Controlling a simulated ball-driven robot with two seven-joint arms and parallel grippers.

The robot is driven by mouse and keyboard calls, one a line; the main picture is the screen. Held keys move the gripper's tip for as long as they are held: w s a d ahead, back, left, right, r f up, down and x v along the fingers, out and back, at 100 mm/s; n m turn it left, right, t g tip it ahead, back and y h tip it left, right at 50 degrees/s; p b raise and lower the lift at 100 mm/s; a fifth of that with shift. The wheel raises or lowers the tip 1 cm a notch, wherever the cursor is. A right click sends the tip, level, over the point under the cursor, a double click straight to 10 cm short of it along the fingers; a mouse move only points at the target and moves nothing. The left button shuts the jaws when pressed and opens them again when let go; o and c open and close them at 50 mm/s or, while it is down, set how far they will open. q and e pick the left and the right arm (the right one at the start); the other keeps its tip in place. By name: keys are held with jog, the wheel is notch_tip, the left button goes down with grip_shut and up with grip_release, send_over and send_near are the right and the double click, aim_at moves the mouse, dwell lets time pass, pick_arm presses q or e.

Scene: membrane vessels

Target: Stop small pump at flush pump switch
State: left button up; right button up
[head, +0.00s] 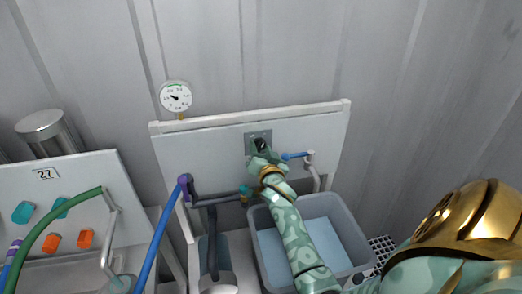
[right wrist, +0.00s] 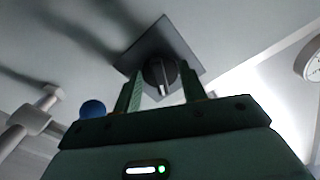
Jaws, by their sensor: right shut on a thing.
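The flush pump switch is a black rotary knob (right wrist: 160,70) on a square grey plate (right wrist: 152,42), fixed to the upright white panel (head: 210,150). In the head view the plate (head: 251,138) shows behind my gripper, which hides much of the knob. In the right wrist view the knob has a pale pointer bar, pointing towards the bottom of the picture. My right gripper (right wrist: 161,88) is at the knob with one finger on each side, shut on it. It also shows in the head view (head: 262,152). My left gripper is not in view.
A grey basin (head: 354,235) with pale blue inside stands below the panel. A blue-handled valve (head: 295,156) sits just right of the switch. A round gauge (head: 176,96) is above the panel. A second panel, marked 27 (head: 45,174), with hoses stands at left.

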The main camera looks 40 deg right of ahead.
jog(key=n, duration=0.2)
jog(key=shift+n+p, duration=0.3)
jog(key=shift+p, duration=0.1)
jog(key=n, duration=0.2)
jog(key=shift+n, duration=0.4)
jog(key=n, duration=0.3)
jog(key=shift+p, duration=0.35)
jog(key=shift+n, duration=1.6)
jog(key=o, duration=1)
jog(key=shift+c, duration=0.2)
